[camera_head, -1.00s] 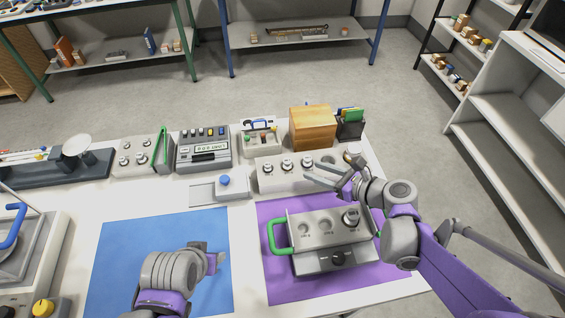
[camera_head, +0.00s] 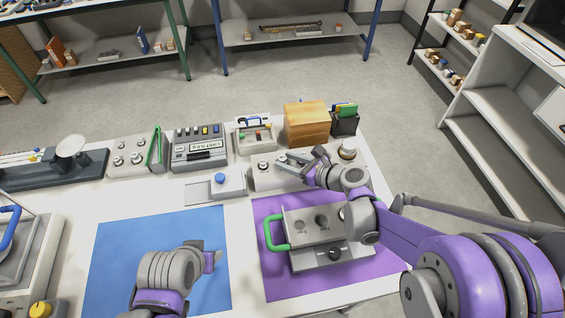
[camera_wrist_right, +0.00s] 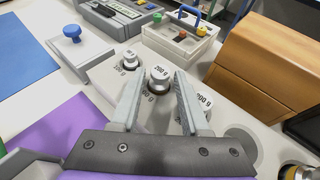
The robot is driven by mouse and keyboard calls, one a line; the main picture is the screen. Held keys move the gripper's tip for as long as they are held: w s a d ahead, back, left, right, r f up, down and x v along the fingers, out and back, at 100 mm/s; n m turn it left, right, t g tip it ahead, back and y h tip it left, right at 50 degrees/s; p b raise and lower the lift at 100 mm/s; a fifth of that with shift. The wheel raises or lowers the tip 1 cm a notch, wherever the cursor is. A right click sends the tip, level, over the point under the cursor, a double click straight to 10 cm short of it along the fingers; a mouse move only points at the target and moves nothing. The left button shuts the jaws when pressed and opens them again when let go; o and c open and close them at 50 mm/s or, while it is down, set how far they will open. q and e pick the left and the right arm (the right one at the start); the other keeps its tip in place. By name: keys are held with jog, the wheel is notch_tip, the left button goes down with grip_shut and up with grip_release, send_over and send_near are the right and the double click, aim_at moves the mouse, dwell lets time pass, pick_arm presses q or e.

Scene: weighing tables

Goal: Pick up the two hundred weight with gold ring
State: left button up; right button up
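Several silver knobbed weights sit in a pale rack (camera_head: 258,184) at the back of the table. In the right wrist view, a weight marked 200 g (camera_wrist_right: 160,76) shows between the open fingers of my right gripper (camera_wrist_right: 159,76). A second 200 g weight (camera_wrist_right: 204,101) is partly behind the right finger. A smaller weight (camera_wrist_right: 130,60) stands to the left. I cannot make out a gold ring on either 200 g weight. In the head view my right gripper (camera_head: 282,158) is over the rack. My left gripper (camera_head: 217,260) is low over the blue mat; its opening is unclear.
A grey case with a green handle (camera_head: 276,234) lies on the purple mat (camera_head: 290,286). A wooden box (camera_head: 305,125) stands behind the rack. A button box (camera_head: 227,182) is left of it. A round metal item (camera_head: 347,148) stands right of my right gripper.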

grip_shut()
